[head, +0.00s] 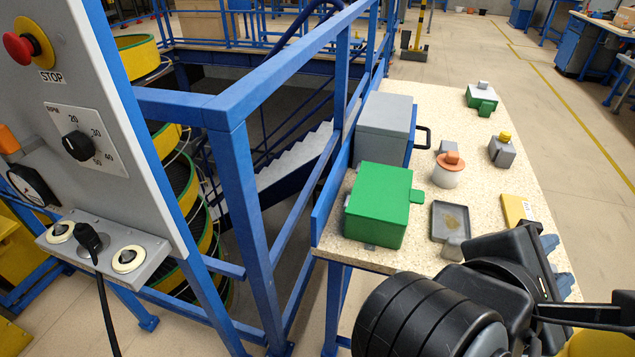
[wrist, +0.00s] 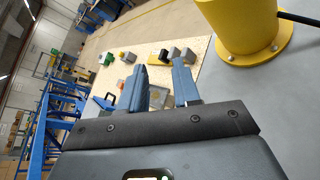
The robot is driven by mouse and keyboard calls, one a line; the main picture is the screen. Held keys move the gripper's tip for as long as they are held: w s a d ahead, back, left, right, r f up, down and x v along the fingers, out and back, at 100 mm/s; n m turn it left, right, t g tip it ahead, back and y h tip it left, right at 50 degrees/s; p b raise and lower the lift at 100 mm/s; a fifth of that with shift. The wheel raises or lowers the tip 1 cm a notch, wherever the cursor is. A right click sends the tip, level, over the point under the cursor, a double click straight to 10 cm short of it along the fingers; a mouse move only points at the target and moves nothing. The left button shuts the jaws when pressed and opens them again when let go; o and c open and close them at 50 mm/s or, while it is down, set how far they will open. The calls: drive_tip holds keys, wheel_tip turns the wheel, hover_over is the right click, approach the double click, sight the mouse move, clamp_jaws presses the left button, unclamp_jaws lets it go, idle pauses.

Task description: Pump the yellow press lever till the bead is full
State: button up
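A small grey block with a yellow top (head: 502,150) stands on the right part of the speckled bench (head: 405,105). A flat yellow piece with a white label (head: 515,210) lies near the right edge. I cannot tell whether either is the press lever, and I make out no bead for certain. A shallow grey tray (head: 451,222) holds a brownish patch. My gripper (head: 556,264) is near the bench's front right corner, its blue fingers apart. In the wrist view my gripper (wrist: 160,85) is open with nothing between the fingers.
A green box (head: 378,205), a grey lidded box (head: 384,130) and a white pot with an orange top (head: 449,170) stand on the bench. A white-and-green item (head: 482,96) is at the far end. Blue railing (head: 240,170) borders the left. A control panel (head: 90,130) stands far left.

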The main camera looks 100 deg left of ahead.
drive_tip(key=shift+s, duration=0.1)
drive_tip(key=p+v, duration=0.4)
drive_tip(key=v, duration=0.3)
drive_tip(key=shift+p, duration=0.35)
idle(0.4)
